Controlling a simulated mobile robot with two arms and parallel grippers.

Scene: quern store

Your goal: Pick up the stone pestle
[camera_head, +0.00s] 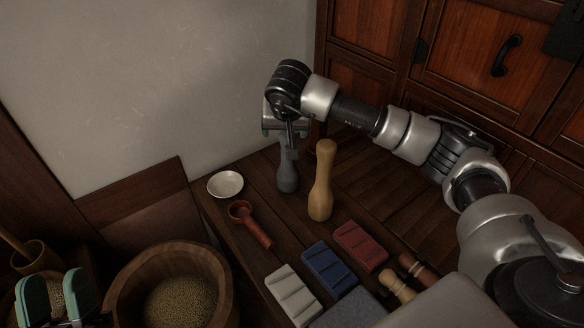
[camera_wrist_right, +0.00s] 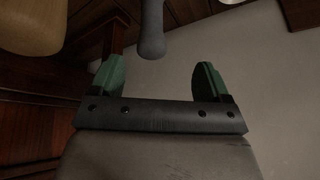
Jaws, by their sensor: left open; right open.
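The stone pestle (camera_head: 287,176) is grey and stands upright on the dark wooden table, near the wall. My right gripper (camera_head: 286,132) is open at the pestle's top end, with the arm reaching in from the right. In the right wrist view, the pestle's rounded end (camera_wrist_right: 152,42) lies between the lines of the two green fingertips (camera_wrist_right: 157,78), with gaps on both sides. I cannot tell how deep it sits between them. My left gripper (camera_head: 56,296) is open and empty at the lower left, away from the pestle.
A pale wooden pestle (camera_head: 321,182) stands close right of the stone one; it also shows in the wrist view (camera_wrist_right: 32,25). A white dish (camera_head: 225,184) and red-brown scoop (camera_head: 252,224) lie left. Blue (camera_head: 330,268), red (camera_head: 360,245) and white (camera_head: 293,294) blocks lie in front. A grain tub (camera_head: 220,275) stands lower left.

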